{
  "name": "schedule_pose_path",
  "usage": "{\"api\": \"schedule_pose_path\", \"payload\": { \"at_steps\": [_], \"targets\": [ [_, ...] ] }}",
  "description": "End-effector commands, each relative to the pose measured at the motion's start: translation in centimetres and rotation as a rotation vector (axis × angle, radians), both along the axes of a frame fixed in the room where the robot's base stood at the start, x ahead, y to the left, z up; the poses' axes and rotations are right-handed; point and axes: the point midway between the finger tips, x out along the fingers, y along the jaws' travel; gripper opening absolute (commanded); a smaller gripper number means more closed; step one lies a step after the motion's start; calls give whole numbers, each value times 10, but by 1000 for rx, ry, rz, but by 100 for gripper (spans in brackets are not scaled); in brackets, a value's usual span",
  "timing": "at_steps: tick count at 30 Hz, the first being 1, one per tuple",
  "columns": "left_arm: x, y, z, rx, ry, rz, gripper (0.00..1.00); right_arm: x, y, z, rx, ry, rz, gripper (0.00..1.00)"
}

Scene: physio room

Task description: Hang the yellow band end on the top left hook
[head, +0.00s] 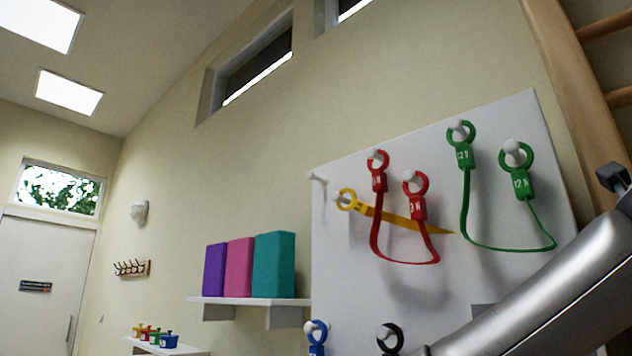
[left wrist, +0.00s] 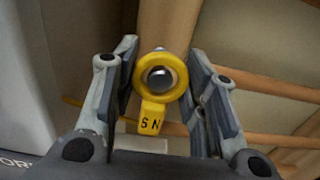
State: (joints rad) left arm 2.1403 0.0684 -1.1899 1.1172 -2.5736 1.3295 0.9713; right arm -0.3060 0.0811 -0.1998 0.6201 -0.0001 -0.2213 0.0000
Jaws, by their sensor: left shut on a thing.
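The yellow band end (left wrist: 152,85), a ring with a tab marked "5 N", sits between the fingers of my left gripper (left wrist: 160,80) in the left wrist view. The gripper is shut on it. A grey rounded thing shows through the ring; I cannot tell what it is. In the head view, the yellow band's other ring (head: 347,199) hangs on a white peg, and its strap (head: 405,220) runs right, passing by the red band. The top left hook (head: 317,178) is bare. My left gripper is outside the head view, and my right gripper is not in view.
The white board (head: 345,260) also carries a red band (head: 376,235), a green band (head: 510,247), a blue ring (head: 316,335) and a black ring (head: 390,338). A shelf (head: 240,300) with coloured blocks is left of it. Wooden wall bars (head: 575,95) rise at right.

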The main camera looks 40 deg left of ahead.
Motion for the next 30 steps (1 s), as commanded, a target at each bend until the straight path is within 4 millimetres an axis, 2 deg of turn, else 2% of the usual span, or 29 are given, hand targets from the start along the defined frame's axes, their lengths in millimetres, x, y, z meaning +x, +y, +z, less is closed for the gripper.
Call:
{"api": "schedule_pose_path", "payload": {
  "at_steps": [22,30],
  "targets": [
    [18,-2,0,1,1,-5,0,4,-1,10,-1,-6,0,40],
    [18,-2,-3,0,1,-5,0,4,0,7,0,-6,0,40]
  ]
}}
